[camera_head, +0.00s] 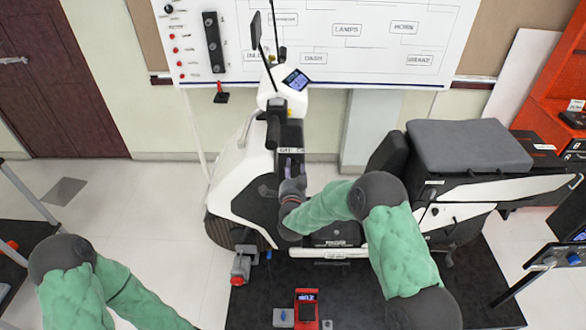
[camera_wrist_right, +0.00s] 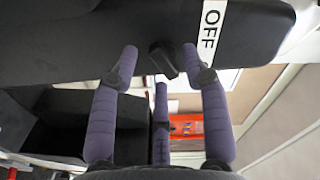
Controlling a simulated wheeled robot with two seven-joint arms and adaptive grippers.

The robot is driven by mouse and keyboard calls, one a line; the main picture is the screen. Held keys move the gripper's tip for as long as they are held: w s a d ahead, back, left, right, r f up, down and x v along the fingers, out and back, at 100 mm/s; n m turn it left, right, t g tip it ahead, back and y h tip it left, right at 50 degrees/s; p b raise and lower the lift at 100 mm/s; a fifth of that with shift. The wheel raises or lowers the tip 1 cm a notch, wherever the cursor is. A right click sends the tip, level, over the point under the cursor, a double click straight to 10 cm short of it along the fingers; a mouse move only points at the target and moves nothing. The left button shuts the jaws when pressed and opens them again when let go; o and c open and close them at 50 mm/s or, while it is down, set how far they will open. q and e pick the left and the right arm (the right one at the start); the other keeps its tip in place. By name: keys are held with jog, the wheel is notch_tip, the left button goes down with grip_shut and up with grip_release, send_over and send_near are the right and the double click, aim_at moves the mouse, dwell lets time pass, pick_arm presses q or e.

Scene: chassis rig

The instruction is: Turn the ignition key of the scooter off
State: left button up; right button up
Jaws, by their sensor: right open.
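The white and black scooter (camera_head: 240,178) stands side-on on a dark mat. My right gripper (camera_head: 291,168) is at the scooter's dark front panel, below the handlebar. In the right wrist view this gripper (camera_wrist_right: 160,62) is open, with its purple fingers spread. A small dark knob-like piece, apparently the ignition key (camera_wrist_right: 163,60), lies between the two outer fingertips, with no clear grip on it. A white OFF label (camera_wrist_right: 209,27) is on the black panel to its right. In the head view the key cannot be made out. My left arm shows at lower left, its gripper out of frame.
The scooter's grey seat (camera_head: 468,146) is to the right of my right arm. A red device (camera_head: 307,308) sits on the dark mat (camera_head: 355,300) in front. A labelled whiteboard (camera_head: 350,45) hangs behind, and an orange shelf (camera_head: 545,95) stands at the right.

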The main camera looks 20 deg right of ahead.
jog(key=shift+w+d, duration=0.2)
jog(key=shift+w, duration=0.5)
grip_shut()
